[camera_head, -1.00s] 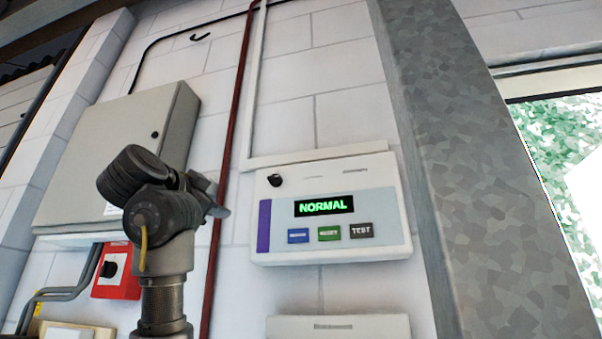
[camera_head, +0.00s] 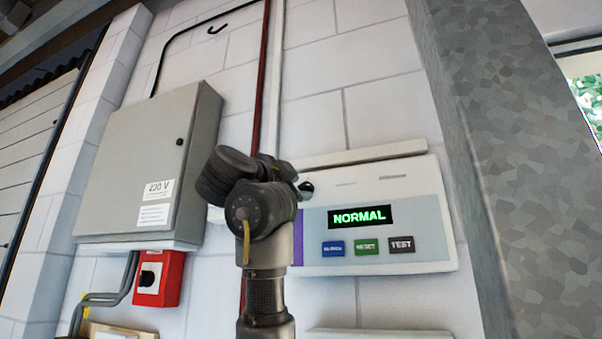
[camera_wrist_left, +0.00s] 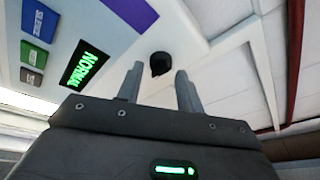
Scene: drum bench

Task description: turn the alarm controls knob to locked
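The alarm panel (camera_head: 420,205) is a white box on the wall, with a green NORMAL display (camera_head: 360,217) and several buttons below it. Its black knob (camera_head: 306,187) sits at the panel's upper left, partly behind my left wrist. In the left wrist view the knob (camera_wrist_left: 160,64) lies just beyond and between the fingertips. My left gripper (camera_wrist_left: 161,75) is open, its two grey fingers apart with nothing between them. Contact with the panel cannot be told. In the head view my left arm hides most of the gripper. My right gripper is not in view.
A grey electrical cabinet (camera_head: 150,165) hangs to the left, with a red box with a black rotary switch (camera_head: 158,278) below it. A dark red pipe (camera_head: 259,110) runs down behind my arm. A galvanised column (camera_head: 500,150) stands close right of the panel.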

